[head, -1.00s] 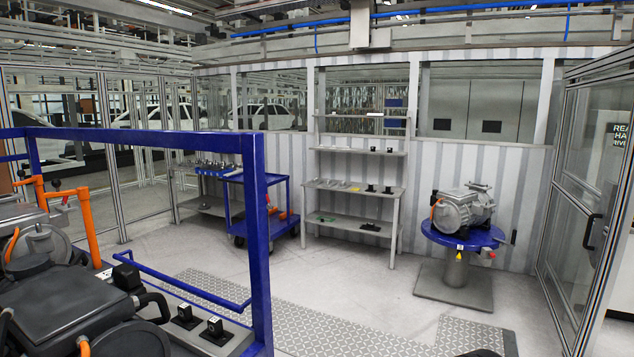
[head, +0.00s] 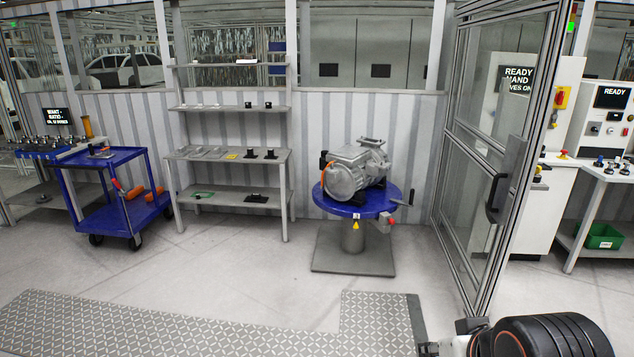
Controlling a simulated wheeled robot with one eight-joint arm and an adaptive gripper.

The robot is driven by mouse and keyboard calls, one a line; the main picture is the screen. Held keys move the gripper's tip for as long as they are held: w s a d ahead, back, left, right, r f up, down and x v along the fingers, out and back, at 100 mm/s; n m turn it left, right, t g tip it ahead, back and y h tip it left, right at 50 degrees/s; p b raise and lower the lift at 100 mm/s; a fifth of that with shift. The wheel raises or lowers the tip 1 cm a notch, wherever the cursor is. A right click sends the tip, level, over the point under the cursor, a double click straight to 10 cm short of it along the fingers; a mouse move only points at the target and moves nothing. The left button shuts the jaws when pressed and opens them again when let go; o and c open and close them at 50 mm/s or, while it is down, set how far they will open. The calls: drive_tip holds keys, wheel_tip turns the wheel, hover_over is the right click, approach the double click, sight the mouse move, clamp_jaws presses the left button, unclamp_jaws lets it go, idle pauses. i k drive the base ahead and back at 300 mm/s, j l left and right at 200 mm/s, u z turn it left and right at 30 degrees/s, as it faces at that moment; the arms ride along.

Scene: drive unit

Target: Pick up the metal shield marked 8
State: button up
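I cannot read a mark 8 on anything in the head view, so I cannot tell which thing is the metal shield marked 8. Several small flat grey metal pieces (head: 207,153) lie on the middle level of the grey shelf rack (head: 240,194), left of a yellow item (head: 232,156). Smaller items lie on the level above, too small to make out. My gripper's fingers do not show. A black rounded part with orange rings at the bottom right seems to be my arm.
A blue cart (head: 112,160) with tools stands left of the rack. A motor unit (head: 357,171) sits on a round blue pedestal table (head: 340,206) to the right. A glass door (head: 492,150) and control stations (head: 608,130) are further right. The floor before the rack is clear.

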sight(248, 58)
drive_tip(key=i+u, duration=0.15)
drive_tip(key=i, duration=0.3)
drive_tip(key=i+u, duration=0.2)
drive_tip(key=i, duration=0.25)
drive_tip(key=i+l+u, duration=0.15)
drive_tip(key=i, duration=0.3)
drive_tip(key=i+l+u, duration=0.15)
drive_tip(key=i, duration=0.3)
drive_tip(key=i+j+u, duration=0.25)
drive_tip(key=i, duration=1.05)
drive_tip(key=i+l+u, duration=0.3)
drive_tip(key=i, duration=1)
drive_tip(key=i+z, duration=0.15)
drive_tip(key=i, duration=0.35)
drive_tip(key=i+z, duration=0.1)
drive_tip(key=i, duration=0.4)
drive_tip(key=i+j+z, duration=0.15)
drive_tip(key=i, duration=0.35)
drive_tip(key=i+j+z, duration=0.15)
drive_tip(key=i, duration=0.35)
drive_tip(key=i+j+z, duration=0.1)
drive_tip(key=i+j, duration=0.15)
drive_tip(key=i, duration=0.25)
